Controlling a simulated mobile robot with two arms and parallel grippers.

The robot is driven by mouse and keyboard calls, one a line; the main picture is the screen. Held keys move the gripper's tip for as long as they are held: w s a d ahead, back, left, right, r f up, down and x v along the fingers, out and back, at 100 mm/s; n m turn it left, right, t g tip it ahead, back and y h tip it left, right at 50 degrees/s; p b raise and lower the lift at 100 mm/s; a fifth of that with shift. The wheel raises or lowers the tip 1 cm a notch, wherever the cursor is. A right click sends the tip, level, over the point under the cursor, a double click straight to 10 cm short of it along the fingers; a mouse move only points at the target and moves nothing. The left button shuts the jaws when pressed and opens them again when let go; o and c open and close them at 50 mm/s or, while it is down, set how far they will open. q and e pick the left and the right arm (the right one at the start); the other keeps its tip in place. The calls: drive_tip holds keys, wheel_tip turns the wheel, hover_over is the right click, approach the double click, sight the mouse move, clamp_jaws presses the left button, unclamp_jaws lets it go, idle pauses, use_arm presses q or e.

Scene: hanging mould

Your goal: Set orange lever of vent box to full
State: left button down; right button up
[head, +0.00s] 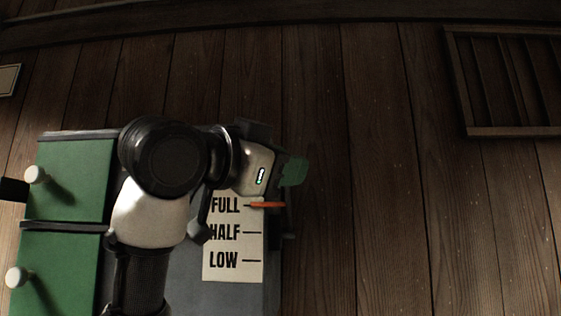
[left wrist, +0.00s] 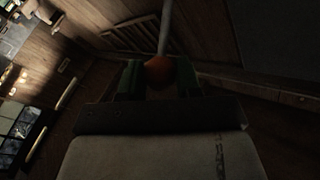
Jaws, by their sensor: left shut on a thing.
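The vent box (head: 191,290) shows a grey face with a pale label (head: 236,272) reading FULL, HALF and LOW. An orange pointer (head: 266,205) lies level with the FULL mark. My left gripper (head: 291,172) is at the box's upper right edge, its green fingers partly hidden behind its own body. In the left wrist view, the orange lever's ball knob (left wrist: 158,69) sits between the fingers, with a grey rod (left wrist: 165,30) running away from it. The gripper is shut on this knob. My left arm covers the upper part of the box. My right gripper is not in view.
Two green panels with white knobs, an upper one (head: 85,180) and a lower one (head: 75,270), are left of the grey face. A wooden slatted frame (head: 510,80) is at the upper right. The plank surface right of the box is clear.

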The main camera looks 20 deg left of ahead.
use_arm(q)
drive_tip(key=shift+a+r, duration=0.15)
drive_tip(key=shift+r, duration=0.1)
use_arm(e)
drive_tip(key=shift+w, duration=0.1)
use_arm(q)
drive_tip(key=c, duration=1.2)
unclamp_jaws()
drive_tip(key=o, duration=0.4)
drive_tip(key=shift+w, duration=0.2)
drive_tip(key=shift+w+f, duration=0.15)
drive_tip(key=b+v, duration=0.5)
drive_tip(key=v, duration=0.5)
drive_tip(key=shift+s+f, duration=0.1)
drive_tip(key=shift+s, duration=0.3)
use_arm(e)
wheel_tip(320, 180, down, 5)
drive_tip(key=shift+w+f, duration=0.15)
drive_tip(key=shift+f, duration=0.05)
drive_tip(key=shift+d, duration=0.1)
